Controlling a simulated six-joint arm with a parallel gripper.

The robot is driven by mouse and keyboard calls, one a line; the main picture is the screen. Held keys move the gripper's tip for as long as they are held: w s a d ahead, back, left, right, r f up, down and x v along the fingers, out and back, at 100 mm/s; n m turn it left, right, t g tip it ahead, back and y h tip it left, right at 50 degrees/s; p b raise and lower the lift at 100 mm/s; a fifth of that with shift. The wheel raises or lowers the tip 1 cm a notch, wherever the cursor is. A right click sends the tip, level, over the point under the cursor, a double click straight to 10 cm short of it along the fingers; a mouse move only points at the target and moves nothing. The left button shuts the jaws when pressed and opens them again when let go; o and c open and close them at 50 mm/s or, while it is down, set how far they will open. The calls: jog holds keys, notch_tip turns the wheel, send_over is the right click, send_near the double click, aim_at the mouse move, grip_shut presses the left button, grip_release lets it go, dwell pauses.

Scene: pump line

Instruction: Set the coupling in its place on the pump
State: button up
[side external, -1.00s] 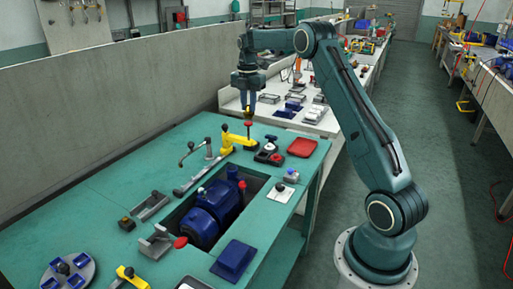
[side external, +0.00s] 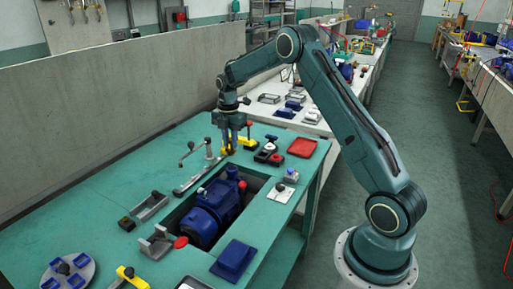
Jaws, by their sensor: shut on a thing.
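My gripper (side external: 231,146) hangs pointing down beside the yellow clamp at the far side of the bench opening. It is shut on a small orange-brown piece (side external: 231,144), apparently the coupling; the fingers hide most of it, and I cannot tell whether it touches anything. The blue pump (side external: 212,209) lies in the recessed opening of the green bench, nearer the camera than my gripper. Its place for the coupling cannot be made out at this size.
The yellow clamp (side external: 247,143) stands close to my gripper. A lever on a post (side external: 208,148) and a metal rail (side external: 197,177) lie to its left. A red tray (side external: 301,147), a blue block (side external: 234,260) and grey brackets (side external: 151,206) surround the opening.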

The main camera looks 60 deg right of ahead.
jog(key=shift+f, duration=0.4)
jog(key=shift+f, duration=0.2)
jog(key=shift+f, duration=2.2)
jog(key=shift+f, duration=0.3)
dwell(1.1)
jog(key=o, duration=0.9)
jog(key=shift+o, duration=0.2)
jog(key=shift+r, duration=0.15)
jog(key=shift+r, duration=2.9)
